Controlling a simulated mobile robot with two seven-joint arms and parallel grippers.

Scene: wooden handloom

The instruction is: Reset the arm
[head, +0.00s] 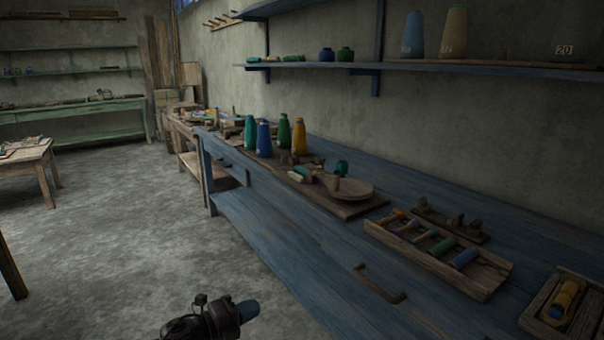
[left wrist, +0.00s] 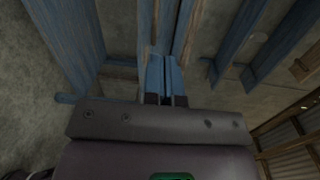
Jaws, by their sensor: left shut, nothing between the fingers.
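My left gripper (head: 247,311) shows at the bottom of the head view, low in front of the blue workbench (head: 290,240), with its blue fingertips pointing right. In the left wrist view the two blue fingers (left wrist: 161,78) are together, with nothing between them. Blue wooden beams stand beyond the fingers in that view. My right gripper is in neither view.
On the bench are thread cones (head: 263,138), a round wooden plate (head: 350,189), a rack of bobbins (head: 440,256), a bent metal bar (head: 380,284) and a small wooden box (head: 566,305). Bare concrete floor (head: 120,240) lies to the left.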

